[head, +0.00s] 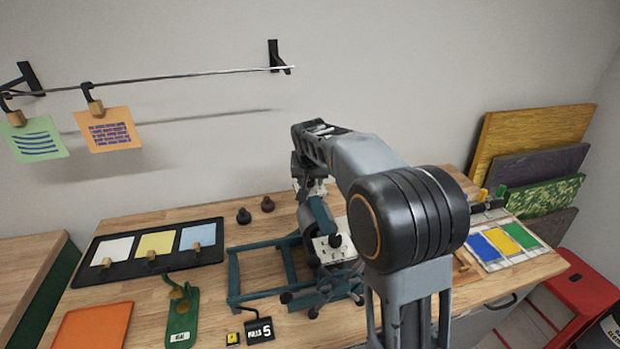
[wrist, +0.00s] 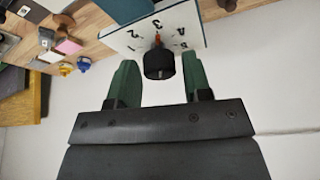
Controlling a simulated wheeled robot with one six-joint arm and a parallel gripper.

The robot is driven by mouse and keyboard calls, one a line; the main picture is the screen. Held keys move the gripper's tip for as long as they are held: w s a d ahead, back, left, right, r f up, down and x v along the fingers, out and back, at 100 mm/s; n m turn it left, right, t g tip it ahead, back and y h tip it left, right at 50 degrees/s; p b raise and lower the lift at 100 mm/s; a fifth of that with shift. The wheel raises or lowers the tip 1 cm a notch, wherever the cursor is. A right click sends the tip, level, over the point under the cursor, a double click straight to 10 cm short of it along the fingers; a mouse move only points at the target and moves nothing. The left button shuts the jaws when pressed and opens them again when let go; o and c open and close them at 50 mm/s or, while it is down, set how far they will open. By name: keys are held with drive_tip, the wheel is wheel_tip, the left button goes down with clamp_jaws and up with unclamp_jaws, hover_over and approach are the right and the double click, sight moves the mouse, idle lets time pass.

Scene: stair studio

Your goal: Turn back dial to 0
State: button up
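A white dial plate (wrist: 188,16) with printed numbers shows in the wrist view, with a round black knob (wrist: 159,65) on it. The knob's orange pointer (wrist: 157,39) is at the 3. My gripper (wrist: 160,60) is open, with one green finger on each side of the knob and a visible gap on both sides. I cannot tell how deep the fingers reach along the knob. In the head view the white plate (head: 322,252) is at the teal frame (head: 238,275), partly hidden by my arm.
Left of the frame are a black tray (head: 90,272) with coloured cards, an orange sheet (head: 95,326) and a green stand (head: 183,318). A "PULLS 5" sign (head: 260,332) stands in front. A tray of colour swatches (head: 490,262) lies at right. A rail (head: 190,75) hangs above.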

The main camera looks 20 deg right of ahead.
drive_tip(key=c, duration=0.6)
drive_tip(key=shift+c, duration=0.2)
